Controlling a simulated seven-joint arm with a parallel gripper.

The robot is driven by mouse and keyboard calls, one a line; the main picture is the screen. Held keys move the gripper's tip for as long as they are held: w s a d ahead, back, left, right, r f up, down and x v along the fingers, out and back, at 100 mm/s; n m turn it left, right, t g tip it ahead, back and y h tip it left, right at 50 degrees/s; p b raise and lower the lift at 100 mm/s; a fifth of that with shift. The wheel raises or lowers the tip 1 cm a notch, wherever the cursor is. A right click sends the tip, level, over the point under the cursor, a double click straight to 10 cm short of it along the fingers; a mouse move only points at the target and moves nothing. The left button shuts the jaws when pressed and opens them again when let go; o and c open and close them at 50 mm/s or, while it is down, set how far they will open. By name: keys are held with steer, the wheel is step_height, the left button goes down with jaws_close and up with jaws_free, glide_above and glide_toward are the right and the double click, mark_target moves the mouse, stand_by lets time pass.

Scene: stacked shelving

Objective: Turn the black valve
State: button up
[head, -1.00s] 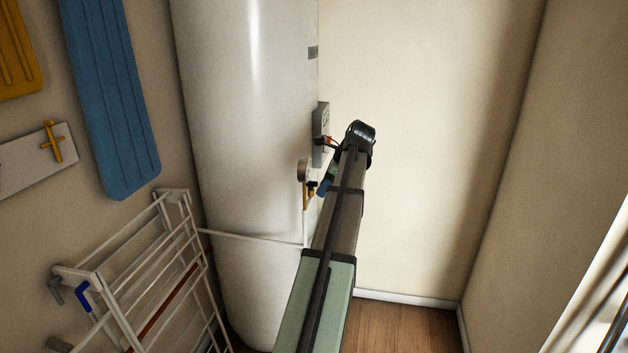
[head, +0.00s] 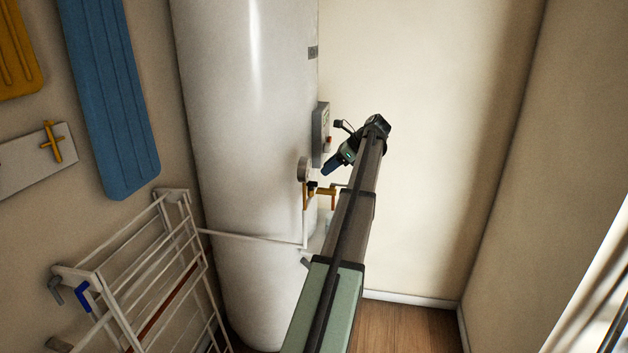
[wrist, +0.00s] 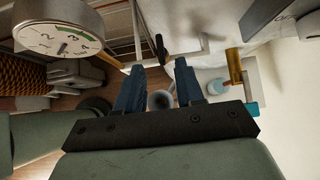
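The black valve (head: 312,185) is a small dark piece by the brass pipework on the side of the white tank, below the round gauge. In the wrist view, a dark handle (wrist: 161,47) that looks like this valve lies just beyond my fingertips, roughly in line with the gap. My gripper (head: 327,169) is above and to the right of the valve in the head view, its blue fingers pointing down-left. In the wrist view, the fingers of my gripper (wrist: 159,68) are apart with nothing between them. I see no contact with the valve.
The round gauge (wrist: 63,27) is close at upper left in the wrist view. A brass pipe (wrist: 234,66) stands to the right. The white tank (head: 245,120), a grey control box (head: 320,132) and a drying rack (head: 150,265) border the space. The right side is open.

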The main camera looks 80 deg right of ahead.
mark_target(314, 182)
steer(key=x, duration=0.7)
steer(key=shift+w+f, duration=0.25)
jaws_close()
